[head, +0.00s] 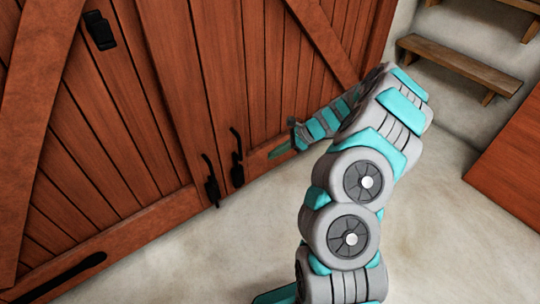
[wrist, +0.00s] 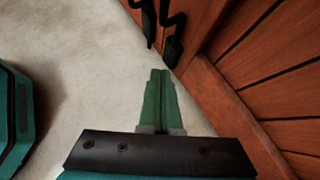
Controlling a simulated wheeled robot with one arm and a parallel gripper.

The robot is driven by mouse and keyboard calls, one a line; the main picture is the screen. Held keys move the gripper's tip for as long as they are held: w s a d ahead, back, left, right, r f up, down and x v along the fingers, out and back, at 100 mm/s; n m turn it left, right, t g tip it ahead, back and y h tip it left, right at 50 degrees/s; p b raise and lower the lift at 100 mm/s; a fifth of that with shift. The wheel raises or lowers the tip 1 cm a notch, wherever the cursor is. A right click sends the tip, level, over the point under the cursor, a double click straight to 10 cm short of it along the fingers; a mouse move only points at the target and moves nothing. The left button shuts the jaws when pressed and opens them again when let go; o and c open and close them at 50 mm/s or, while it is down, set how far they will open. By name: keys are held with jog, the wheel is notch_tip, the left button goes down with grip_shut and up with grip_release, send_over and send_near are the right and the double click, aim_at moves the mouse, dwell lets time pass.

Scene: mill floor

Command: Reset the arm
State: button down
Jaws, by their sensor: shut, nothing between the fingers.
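My gripper (head: 282,149) is at the end of my grey and teal arm, which bends over to the left in the head view. Its green fingers (wrist: 160,100) are pressed together in the wrist view, with nothing between them. They point down over the pale floor, close to the foot of the wooden doors. Part of the gripper's far side is hidden in the head view.
Reddish wooden double doors (head: 85,150) with black handles (head: 236,160) fill the left and middle. The handles (wrist: 172,40) also show ahead of my fingers. Wooden shelves (head: 460,66) and a wooden panel (head: 510,165) are at right. Pale floor (head: 215,250) is clear in front.

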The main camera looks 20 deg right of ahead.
dwell(0.4)
jog(key=s+a+r+n+g+h+p, duration=0.1)
jog(key=s+a+r+n+g+p, duration=0.1)
jog(key=s+a+r+n, duration=0.65)
jog(key=s+a+r+n+g+h+p, duration=0.15)
jog(key=s+a+r+n, duration=0.4)
jog(key=r, duration=0.65)
jog(key=s+d+r+n+h+p, duration=0.1)
jog(key=s+d+r+n+h, duration=0.1)
jog(key=s, duration=1.1)
jog(key=s+d+r+n+g+h+p, duration=0.1)
jog(key=s+r+n+h, duration=0.3)
jog(key=s, duration=0.9)
jog(key=shift+d+r+n+p, duration=0.55)
jog(key=shift+r+n+p, duration=0.15)
jog(key=shift+r+n, duration=0.25)
jog(key=c, duration=1.6)
grip_release()
jog(key=shift+f+g, duration=0.1)
jog(key=shift+g, duration=0.15)
